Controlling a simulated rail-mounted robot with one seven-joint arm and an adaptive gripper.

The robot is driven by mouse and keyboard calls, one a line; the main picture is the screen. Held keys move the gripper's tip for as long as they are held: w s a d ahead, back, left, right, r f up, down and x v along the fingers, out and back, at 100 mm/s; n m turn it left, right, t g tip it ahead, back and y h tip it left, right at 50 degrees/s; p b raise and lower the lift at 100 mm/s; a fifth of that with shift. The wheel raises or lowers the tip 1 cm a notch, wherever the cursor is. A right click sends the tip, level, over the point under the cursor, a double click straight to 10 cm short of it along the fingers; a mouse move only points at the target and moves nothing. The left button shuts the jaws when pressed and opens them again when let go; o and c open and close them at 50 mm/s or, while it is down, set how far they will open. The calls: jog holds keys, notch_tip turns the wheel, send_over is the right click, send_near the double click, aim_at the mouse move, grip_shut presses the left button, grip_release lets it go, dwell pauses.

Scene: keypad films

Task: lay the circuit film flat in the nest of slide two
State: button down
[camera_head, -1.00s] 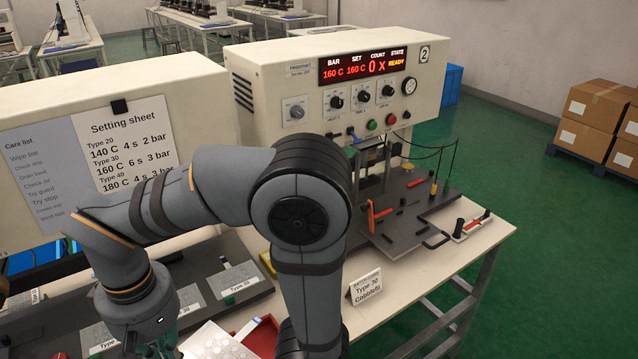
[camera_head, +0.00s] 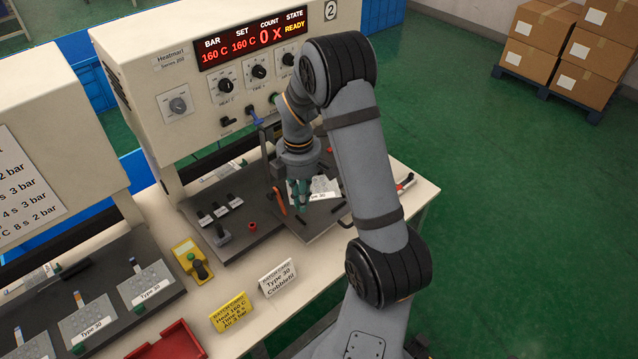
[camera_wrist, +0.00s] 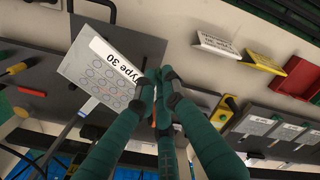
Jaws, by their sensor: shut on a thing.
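The circuit film (camera_head: 323,186) is a pale sheet with a white "Type 30" label. In the wrist view the film (camera_wrist: 95,82) shows rows of round keys and a tail at its lower edge. My gripper (camera_head: 301,203) is shut on the film's label-side edge; its green fingers (camera_wrist: 160,82) also show in the wrist view. The film is over the dark plate of slide two (camera_head: 325,224), at the press marked 2. I cannot tell whether it touches the plate. The nest is not clearly visible, hidden by the film and arm.
The press (camera_head: 215,85) stands behind the slide and shows READY. A white card (camera_head: 278,278), a yellow card (camera_head: 232,313) and a red tray (camera_head: 168,344) are in front. Other Type 30 films (camera_head: 146,284) lie at left.

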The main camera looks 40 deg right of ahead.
aim_at(321, 194)
jog(key=d+f+n, duration=0.1)
jog(key=d+n, duration=0.1)
jog(key=d+f+n, duration=0.1)
jog(key=d+n, duration=0.1)
jog(key=d+f+n+p, duration=0.1)
jog(key=d+n, duration=0.1)
jog(key=shift+w+d+f, duration=0.15)
jog(key=shift+d, duration=0.1)
jog(key=shift+d, duration=0.1)
jog(key=shift+f, duration=0.2)
notch_tip(321, 194, down, 8)
jog(key=b, duration=0.7)
jog(key=shift+f+b, duration=0.35)
jog(key=shift+b, duration=0.1)
dwell(0.4)
jog(key=c, duration=1.9)
grip_release()
jog(key=shift+o, duration=0.5)
